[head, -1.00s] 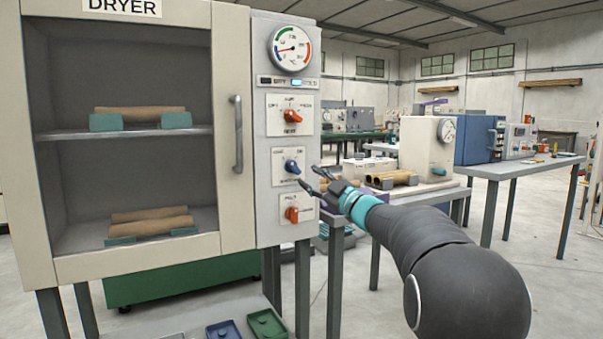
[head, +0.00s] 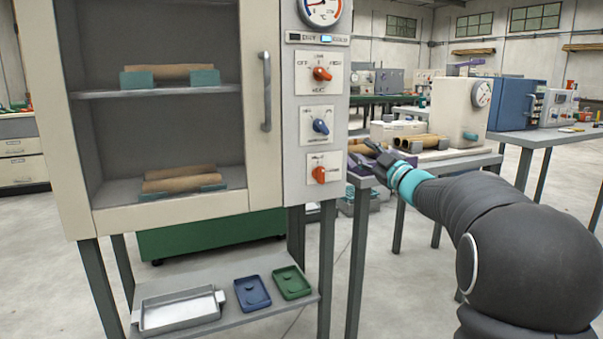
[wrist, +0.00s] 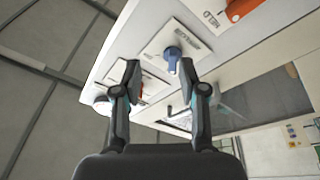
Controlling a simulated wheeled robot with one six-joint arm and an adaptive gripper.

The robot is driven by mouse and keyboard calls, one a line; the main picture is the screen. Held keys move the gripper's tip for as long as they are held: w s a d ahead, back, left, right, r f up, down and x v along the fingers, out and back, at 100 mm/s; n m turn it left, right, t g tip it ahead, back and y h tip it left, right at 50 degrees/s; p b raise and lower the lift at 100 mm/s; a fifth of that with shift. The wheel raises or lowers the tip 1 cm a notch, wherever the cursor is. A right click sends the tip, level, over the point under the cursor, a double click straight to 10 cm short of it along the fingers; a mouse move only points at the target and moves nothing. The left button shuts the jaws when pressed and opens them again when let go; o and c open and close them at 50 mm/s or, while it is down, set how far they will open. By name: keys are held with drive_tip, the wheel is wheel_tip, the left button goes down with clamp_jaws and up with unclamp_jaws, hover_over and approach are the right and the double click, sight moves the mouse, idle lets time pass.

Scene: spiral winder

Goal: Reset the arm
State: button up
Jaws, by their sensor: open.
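My gripper (head: 373,160) is at the right of the dryer (head: 177,215) control panel in the head view, beside the lowest orange knob (head: 319,174). Its fingers are apart and nothing is between them that I can see them hold. In the wrist view my gripper (wrist: 160,80) points up at the panel, with the blue knob (wrist: 173,58) beyond the fingers and an orange knob (wrist: 238,8) at the top right. My dark arm stretches from the lower right, bent.
The dryer holds brown tubes on teal supports behind its door handle (head: 266,92). Below, a shelf carries a metal tray (head: 178,311), a blue tray (head: 252,293) and a green tray (head: 292,282). A table with a cream machine (head: 455,108) stands behind my arm.

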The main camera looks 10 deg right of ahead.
drive_tip(key=s+d+f+m+g+h, duration=0.2)
drive_tip(key=s+d+f+m+h, duration=0.1)
drive_tip(key=d+f+m+h, duration=0.3)
drive_tip(key=s+d+f+m+g+h, duration=0.25)
drive_tip(key=d+f+m+h, duration=0.2)
drive_tip(key=f, duration=0.45)
drive_tip(key=s+a+f+m+g+h, duration=0.25)
drive_tip(key=s+f+g, duration=0.3)
drive_tip(key=s, duration=0.65)
drive_tip(key=s+a+f+g+y, duration=0.1)
drive_tip(key=s+a+y, duration=0.1)
drive_tip(key=s+a, duration=0.6)
drive_tip(key=s+a+f+g+y, duration=0.2)
drive_tip(key=s+a, duration=0.7)
drive_tip(key=s, duration=1)
drive_tip(key=shift+s+f+y, duration=0.25)
drive_tip(key=shift+s+y, duration=0.15)
drive_tip(key=shift+c, duration=0.3)
